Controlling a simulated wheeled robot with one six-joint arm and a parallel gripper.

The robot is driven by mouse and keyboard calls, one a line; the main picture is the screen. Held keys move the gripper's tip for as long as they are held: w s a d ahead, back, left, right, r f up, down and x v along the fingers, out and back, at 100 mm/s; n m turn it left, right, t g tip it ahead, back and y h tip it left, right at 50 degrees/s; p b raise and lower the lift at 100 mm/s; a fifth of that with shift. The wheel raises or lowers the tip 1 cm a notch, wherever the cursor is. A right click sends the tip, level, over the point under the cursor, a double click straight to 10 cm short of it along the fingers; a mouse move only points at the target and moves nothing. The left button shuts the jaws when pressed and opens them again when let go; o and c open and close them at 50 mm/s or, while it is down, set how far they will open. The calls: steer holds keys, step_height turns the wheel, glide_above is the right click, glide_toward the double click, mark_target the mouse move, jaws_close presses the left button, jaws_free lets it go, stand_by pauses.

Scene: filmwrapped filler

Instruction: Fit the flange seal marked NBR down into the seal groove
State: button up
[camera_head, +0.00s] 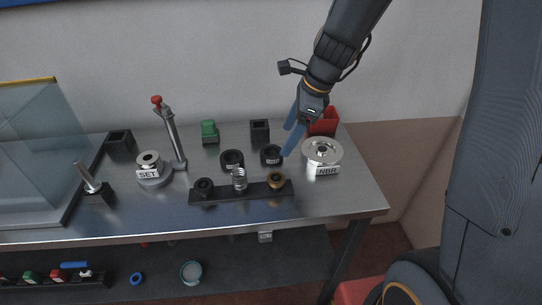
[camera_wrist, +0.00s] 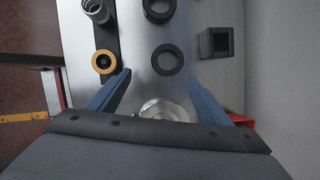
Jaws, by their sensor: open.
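A silver round flange (camera_head: 322,150) stands at the right of the bench with a white NBR tag (camera_head: 328,171) at its front; part of it shows between my fingers in the wrist view (camera_wrist: 165,109). Two black rings lie left of it: a nearer ring (camera_head: 270,155) and a farther ring (camera_head: 231,159). Their own markings are too small to read. My gripper (camera_head: 287,141) is open and empty, above the bench between the nearer ring and the flange. In the wrist view the nearer ring (camera_wrist: 167,59) lies just beyond my fingertips (camera_wrist: 158,77). I cannot make out a groove.
A black strip (camera_head: 211,197) in front carries a black ring, a spring and a gold-topped piece (camera_head: 277,180). A black square block (camera_head: 259,131) and red bin (camera_head: 324,122) stand behind. A SET-tagged stand (camera_head: 155,182) with an upright lever is left.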

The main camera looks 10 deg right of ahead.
mark_target(274, 148)
steer(key=shift+w+a+f+m+y+p, duration=0.15)
steer(key=shift+w+a+f+m, duration=0.3)
steer(key=shift+f, duration=0.75)
steer(key=shift+w+a+f+m+y+p, duration=0.15)
steer(key=shift+w+a+f+m, duration=0.15)
steer(key=shift+w+a+f, duration=0.65)
steer(key=shift+w+a+f+m+p, duration=0.15)
steer(key=shift+a+f+m, duration=0.25)
steer(key=shift+f, duration=1.05)
steer(key=shift+s, duration=0.15)
steer(key=c, duration=1.1)
